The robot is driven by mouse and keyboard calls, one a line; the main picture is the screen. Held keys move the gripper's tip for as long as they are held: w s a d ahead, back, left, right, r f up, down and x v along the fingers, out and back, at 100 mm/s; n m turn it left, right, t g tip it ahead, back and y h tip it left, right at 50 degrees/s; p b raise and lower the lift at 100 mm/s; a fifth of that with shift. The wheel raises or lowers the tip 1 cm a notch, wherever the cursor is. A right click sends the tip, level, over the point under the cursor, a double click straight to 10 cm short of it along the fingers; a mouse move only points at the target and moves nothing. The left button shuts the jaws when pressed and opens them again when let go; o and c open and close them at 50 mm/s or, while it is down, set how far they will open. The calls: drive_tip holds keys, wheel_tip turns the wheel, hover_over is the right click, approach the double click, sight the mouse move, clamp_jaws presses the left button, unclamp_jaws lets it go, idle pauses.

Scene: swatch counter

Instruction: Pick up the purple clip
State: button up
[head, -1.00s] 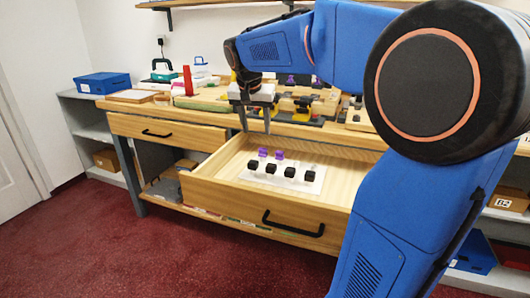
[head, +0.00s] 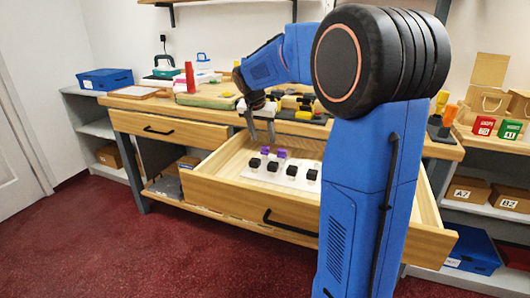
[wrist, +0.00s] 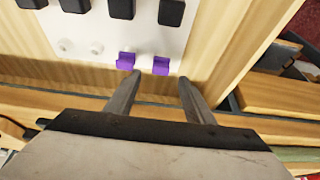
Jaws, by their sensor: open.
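Two small purple clips sit side by side on a white card in the open drawer: a left one (head: 265,150) and a right one (head: 281,153). In the wrist view they are a left clip (wrist: 126,60) and a right clip (wrist: 161,66), near the card's edge. My gripper (head: 262,139) is open and empty, pointing down into the drawer, just behind and above the clips. In the wrist view my gripper (wrist: 160,80) has its fingers spread, with the right clip between the tip directions and the left clip just left of the left tip. I see no contact.
Several black clips (head: 292,171) stand in a row on the white card (wrist: 92,33), in front of the purple ones. The wooden drawer's front (head: 235,205) and side walls surround them. The counter behind holds a red object (head: 190,76) and other items.

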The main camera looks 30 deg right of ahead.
sight(265, 147)
drive_tip(key=shift+x, duration=3.5)
drive_tip(key=c, duration=1.1)
